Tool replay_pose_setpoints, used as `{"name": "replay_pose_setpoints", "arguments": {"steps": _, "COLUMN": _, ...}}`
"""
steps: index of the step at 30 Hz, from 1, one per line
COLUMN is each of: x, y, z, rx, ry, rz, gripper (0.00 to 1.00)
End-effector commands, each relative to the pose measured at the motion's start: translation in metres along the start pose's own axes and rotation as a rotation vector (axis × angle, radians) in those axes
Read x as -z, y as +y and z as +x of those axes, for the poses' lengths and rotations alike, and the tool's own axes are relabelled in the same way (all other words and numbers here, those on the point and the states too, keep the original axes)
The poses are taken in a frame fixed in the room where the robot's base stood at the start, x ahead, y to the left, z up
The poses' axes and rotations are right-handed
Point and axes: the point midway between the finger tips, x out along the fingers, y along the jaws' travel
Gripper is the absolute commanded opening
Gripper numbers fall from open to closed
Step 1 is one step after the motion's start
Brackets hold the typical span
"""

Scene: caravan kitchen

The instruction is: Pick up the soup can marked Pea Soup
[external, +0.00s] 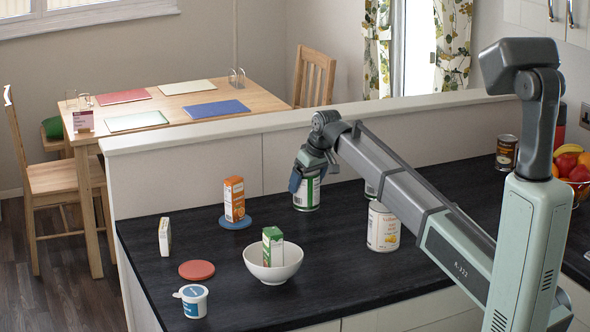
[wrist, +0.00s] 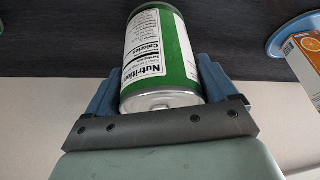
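A green and white can (external: 306,196) stands on the dark counter; it also shows in the wrist view (wrist: 160,45), where its nutrition panel faces the camera and its soup name is hidden. My gripper (external: 308,178) is at this can, with a blue finger on either side of it in the wrist view (wrist: 161,80). No clear gap shows between fingers and can, but I cannot tell whether they press on it. A white can with a yellow picture (external: 383,230) stands to the right. Another can (external: 370,191) is mostly hidden behind my arm. No label reading Pea Soup is legible.
A juice carton (external: 234,200) stands on a blue coaster (external: 235,223) left of the can. A white bowl (external: 272,268) holds a green carton (external: 272,245). A red coaster (external: 197,270), a tub (external: 193,302) and a small box (external: 165,237) are farther left. A raised ledge (external: 200,147) runs behind.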

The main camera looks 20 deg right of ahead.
Motion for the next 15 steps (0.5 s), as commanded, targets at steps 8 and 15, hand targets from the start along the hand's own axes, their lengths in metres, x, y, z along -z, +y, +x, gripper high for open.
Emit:
{"name": "replay_pose_setpoints", "arguments": {"steps": 8, "x": -0.0001, "y": 0.0001, "z": -0.0001, "rx": 0.0, "ry": 0.0, "rz": 0.0, "gripper": 0.59}}
{"name": "replay_pose_setpoints", "arguments": {"steps": 15, "x": -0.0002, "y": 0.0002, "z": -0.0002, "rx": 0.0, "ry": 0.0, "rz": 0.0, "gripper": 0.36}}
